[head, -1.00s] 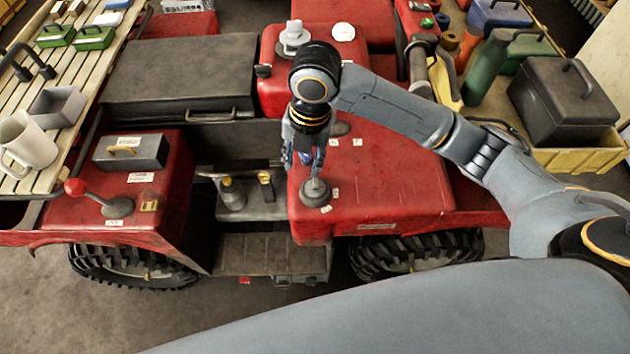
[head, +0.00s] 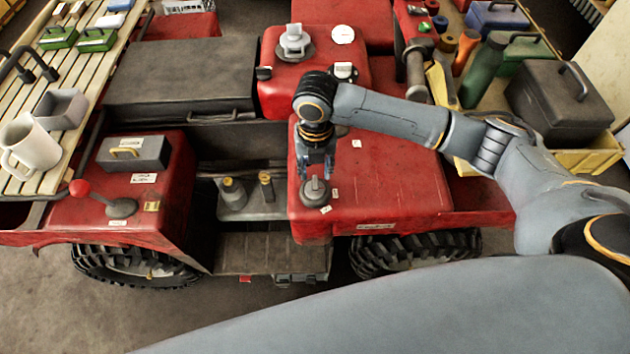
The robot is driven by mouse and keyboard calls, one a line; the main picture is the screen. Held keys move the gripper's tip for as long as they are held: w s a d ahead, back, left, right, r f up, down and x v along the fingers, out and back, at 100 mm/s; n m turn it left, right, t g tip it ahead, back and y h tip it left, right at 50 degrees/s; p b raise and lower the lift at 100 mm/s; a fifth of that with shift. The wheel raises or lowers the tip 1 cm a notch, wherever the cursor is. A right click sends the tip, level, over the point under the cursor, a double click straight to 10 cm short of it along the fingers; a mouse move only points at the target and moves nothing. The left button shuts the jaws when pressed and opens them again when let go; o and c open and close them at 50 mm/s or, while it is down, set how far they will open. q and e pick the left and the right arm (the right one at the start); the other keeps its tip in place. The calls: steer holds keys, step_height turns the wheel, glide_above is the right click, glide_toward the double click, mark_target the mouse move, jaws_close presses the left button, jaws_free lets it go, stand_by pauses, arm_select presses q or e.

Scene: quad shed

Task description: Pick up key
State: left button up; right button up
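I cannot make out a key clearly. A round grey fitting (head: 315,195) with a short upright post stands on the red body panel at the middle of the vehicle, with small white labels beside it. My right gripper (head: 315,174) points down directly over this fitting. Its fingers look apart, one on each side of the post's top; whether they touch it I cannot tell. The post is partly hidden by the fingers. My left gripper is out of view.
A red-knobbed lever (head: 79,188) and a grey box (head: 133,153) are on the left panel. A grey tray with two knobs (head: 250,200) lies left of the gripper. A slatted bench (head: 75,110) with a white mug (head: 30,143) is at far left.

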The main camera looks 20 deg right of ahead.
mark_target(315, 180)
steer(key=f, duration=0.2)
steer(key=f+p, duration=0.1)
steer(key=f, duration=0.1)
steer(key=shift+s+a+f, duration=0.1)
steer(key=shift+s, duration=0.15)
jaws_close()
steer(key=shift+w+r+b, duration=0.1)
steer(key=shift+r+b, duration=0.45)
steer(key=shift+r, duration=0.25)
steer(key=s+a+r+b, duration=0.3)
steer(key=s+a+r, duration=0.5)
steer(key=s+r, duration=0.3)
steer(key=shift+s+r, duration=0.3)
steer(key=shift+s, duration=0.1)
